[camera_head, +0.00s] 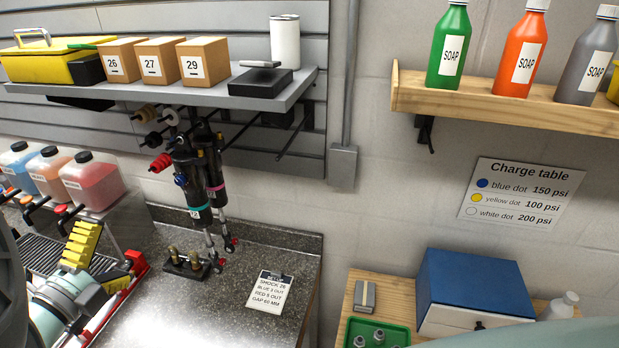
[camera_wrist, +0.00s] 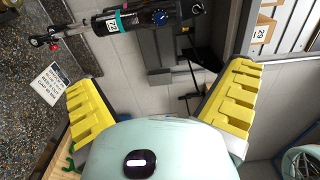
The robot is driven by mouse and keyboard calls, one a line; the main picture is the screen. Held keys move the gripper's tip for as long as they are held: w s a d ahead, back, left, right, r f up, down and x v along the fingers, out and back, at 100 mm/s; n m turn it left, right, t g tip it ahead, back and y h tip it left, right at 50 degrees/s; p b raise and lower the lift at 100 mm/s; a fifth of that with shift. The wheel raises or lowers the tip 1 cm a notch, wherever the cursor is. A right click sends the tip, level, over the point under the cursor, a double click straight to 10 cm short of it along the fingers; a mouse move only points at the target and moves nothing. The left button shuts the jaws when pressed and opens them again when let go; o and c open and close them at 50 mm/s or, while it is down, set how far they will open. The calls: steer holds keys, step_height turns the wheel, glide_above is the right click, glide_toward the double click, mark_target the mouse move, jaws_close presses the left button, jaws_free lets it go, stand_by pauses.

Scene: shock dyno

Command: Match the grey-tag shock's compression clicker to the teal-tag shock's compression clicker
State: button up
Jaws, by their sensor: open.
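Two black shocks hang close together under the grey shelf in the head view. The front shock (camera_head: 194,190) has a teal band, a number label and a blue knob (camera_head: 181,180) on its side. The shock behind it (camera_head: 213,168) has a pink band and is partly hidden. I cannot make out a grey tag. In the wrist view the teal-band shock (camera_wrist: 135,20) crosses the top, with its blue knob (camera_wrist: 160,17) showing. My gripper (camera_wrist: 162,85) has its yellow fingers wide apart with nothing between them; in the head view it (camera_head: 98,262) is at lower left, apart from the shocks.
The shelf (camera_head: 200,97) holds numbered boxes and a toolbox. A setup card (camera_head: 270,291) and a small brass-fitted block (camera_head: 187,264) lie on the speckled counter (camera_head: 185,318). Bottles (camera_head: 88,178) stand at left. A wooden table with a blue-topped box (camera_head: 475,285) is at right.

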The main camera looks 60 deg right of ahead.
steer(key=x, duration=0.4)
steer(key=shift+s, duration=0.1)
steer(key=shift+a, duration=0.15)
stand_by(0.3)
